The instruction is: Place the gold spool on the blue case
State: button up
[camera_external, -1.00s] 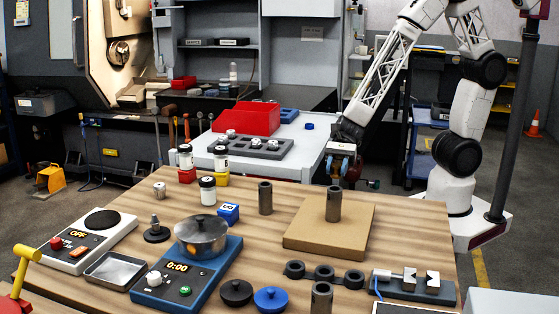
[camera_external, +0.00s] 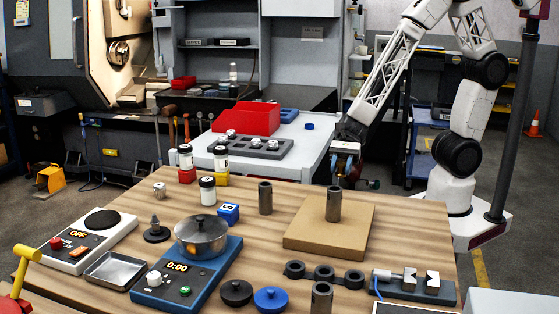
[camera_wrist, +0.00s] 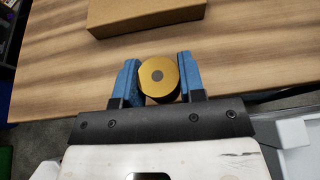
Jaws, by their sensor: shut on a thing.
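In the external view my gripper (camera_external: 346,160) is past the table's far right edge, behind the cardboard box, and the spool is hard to make out there. A small blue box with white markings (camera_external: 228,212) stands on the table left of centre; it appears to be the blue case. Its top looks clear, and my gripper is well to its right.
A cardboard box (camera_external: 297,241) with a dark cylinder (camera_external: 333,204) on it stands near my gripper. Another dark cylinder (camera_external: 265,197), a white jar (camera_external: 207,190) and a pot (camera_external: 201,232) on a blue scale (camera_external: 165,292) stand around the small blue box.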

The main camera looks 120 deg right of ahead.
jog(key=w+r+n+g+y, duration=0.1)
jog(key=w+r, duration=0.2)
jog(key=w, duration=0.8)
jog(key=w+r, duration=0.3)
jog(key=w, duration=0.8)
notch_tip(320, 180, up, 4)
jog(key=n+g, duration=0.1)
send_over(228, 207)
jog(key=shift+a+y, duration=0.1)
jog(key=shift+y, duration=0.2)
jog(key=shift+f, duration=0.15)
jog(key=shift+f, duration=2.45)
jog(key=shift+f, duration=0.1)
jog(key=shift+f, duration=2.4)
jog(key=shift+f, duration=0.1)
jog(key=o, duration=0.9)
